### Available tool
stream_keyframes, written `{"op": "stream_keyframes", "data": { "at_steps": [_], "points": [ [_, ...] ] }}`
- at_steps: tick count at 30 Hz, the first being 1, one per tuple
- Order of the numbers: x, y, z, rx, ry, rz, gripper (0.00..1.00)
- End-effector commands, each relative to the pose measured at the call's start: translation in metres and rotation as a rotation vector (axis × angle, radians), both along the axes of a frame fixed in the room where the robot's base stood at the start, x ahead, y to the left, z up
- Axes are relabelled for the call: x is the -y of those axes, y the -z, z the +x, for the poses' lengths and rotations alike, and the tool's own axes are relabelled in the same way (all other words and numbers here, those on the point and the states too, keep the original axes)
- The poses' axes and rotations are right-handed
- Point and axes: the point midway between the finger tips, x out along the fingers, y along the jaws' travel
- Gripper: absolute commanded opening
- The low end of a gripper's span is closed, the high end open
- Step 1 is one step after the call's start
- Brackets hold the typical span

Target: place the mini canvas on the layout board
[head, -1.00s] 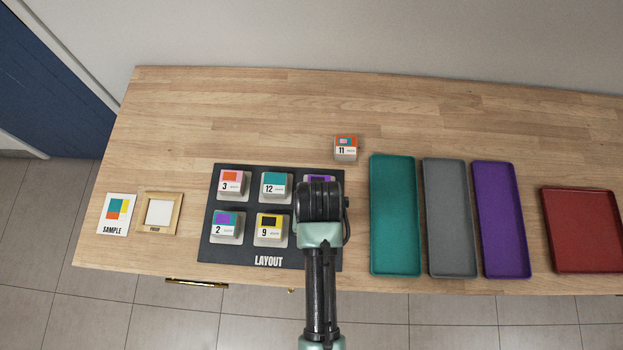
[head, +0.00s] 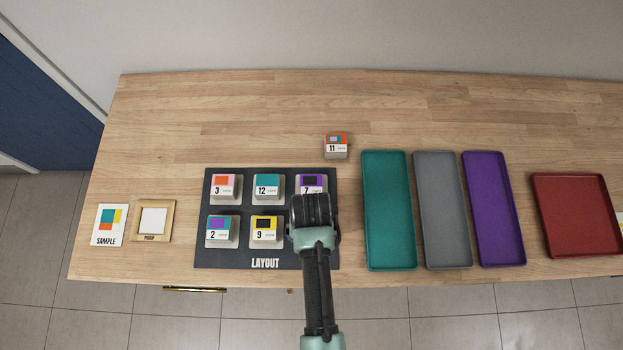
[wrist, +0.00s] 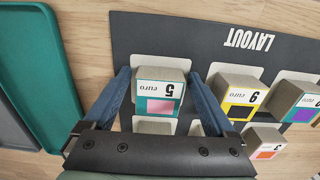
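The layout board (head: 291,261) is dark and lies on the table, with canvases marked 3, 12 and 7 in its back row and 2 and 9 in front. A mini canvas marked 5 (wrist: 160,92), with a pink patch on teal, sits between my gripper's fingers (wrist: 160,75) in the wrist view, one finger close against each side. It is over the board's front right place, beside the canvas marked 9 (wrist: 238,96); whether it touches the board I cannot tell. In the head view my gripper (head: 314,212) hides it. The canvas marked 11 (head: 336,147) stands on the table behind the board.
Right of the board lie a teal tray (head: 388,212), a grey tray (head: 442,210), a purple tray (head: 494,210) and a red tray (head: 577,216). A sample card (head: 109,225) and a proof frame (head: 153,221) lie at left. The table's back strip is mostly clear.

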Motion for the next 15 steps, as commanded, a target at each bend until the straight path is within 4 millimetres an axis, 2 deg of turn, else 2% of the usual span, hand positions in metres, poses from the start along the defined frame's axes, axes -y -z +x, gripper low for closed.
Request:
{"op": "stream_keyframes", "data": {
  "at_steps": [10,15],
  "points": [
    [0.0,-0.002,0.0,0.0,0.0,0.0,0.99],
    [0.0,-0.018,0.001,0.002,0.0,0.0,0.99]
  ]
}}
